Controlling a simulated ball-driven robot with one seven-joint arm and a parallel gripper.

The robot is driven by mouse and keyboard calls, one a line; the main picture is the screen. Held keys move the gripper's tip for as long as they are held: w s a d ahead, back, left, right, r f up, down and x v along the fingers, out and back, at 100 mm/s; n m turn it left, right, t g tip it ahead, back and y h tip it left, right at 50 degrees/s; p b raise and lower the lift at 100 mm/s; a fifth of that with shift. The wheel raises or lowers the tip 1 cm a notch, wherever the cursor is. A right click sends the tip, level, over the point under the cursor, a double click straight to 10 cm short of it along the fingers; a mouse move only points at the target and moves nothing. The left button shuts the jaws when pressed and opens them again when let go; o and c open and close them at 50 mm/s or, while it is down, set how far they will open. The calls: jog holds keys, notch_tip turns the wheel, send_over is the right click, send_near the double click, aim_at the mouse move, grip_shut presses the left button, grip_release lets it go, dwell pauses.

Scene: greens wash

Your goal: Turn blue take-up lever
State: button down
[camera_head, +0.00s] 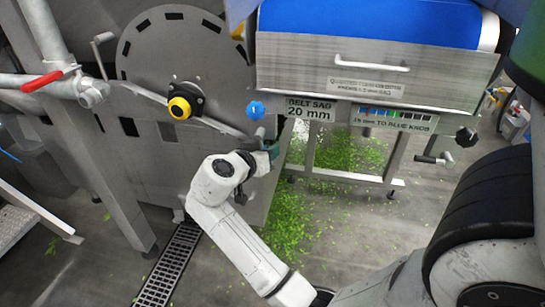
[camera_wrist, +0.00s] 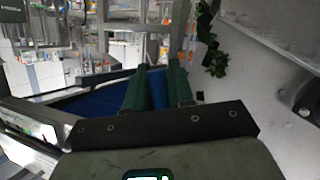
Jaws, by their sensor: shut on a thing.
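The blue round knob of the take-up lever (camera_head: 256,110) shows in the head view, left of the "BELT SAG 20 mm" plate (camera_head: 310,109). My gripper (camera_head: 270,147) is just below the knob, at the machine's side panel. In the wrist view its two green fingers (camera_wrist: 156,72) stand a little apart with blue between them. My gripper is shut on the lever, but the contact is largely hidden by my wrist in the head view. I cannot tell whether the blue between the fingers is the lever or the belt behind.
A grey slotted disc (camera_head: 172,52) with a yellow-black knob (camera_head: 180,107) is at left. A red-handled valve (camera_head: 45,81) is at far left. A drawer-like panel with a white handle (camera_head: 371,62) lies under the blue belt (camera_head: 375,22). Green scraps and a drain grate (camera_head: 168,268) are on the floor.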

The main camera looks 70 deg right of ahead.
jog(key=shift+w+f+m+t+b, duration=0.25)
jog(key=shift+w+m+t+b, duration=0.45)
jog(key=shift+w+m+b, duration=0.15)
jog(key=c, duration=1.1)
grip_release()
jog(key=shift+r, duration=0.1)
jog(key=p+v, duration=0.2)
jog(key=v, duration=0.9)
jog(key=shift+d+r+p, duration=0.1)
jog(key=shift+p, duration=0.25)
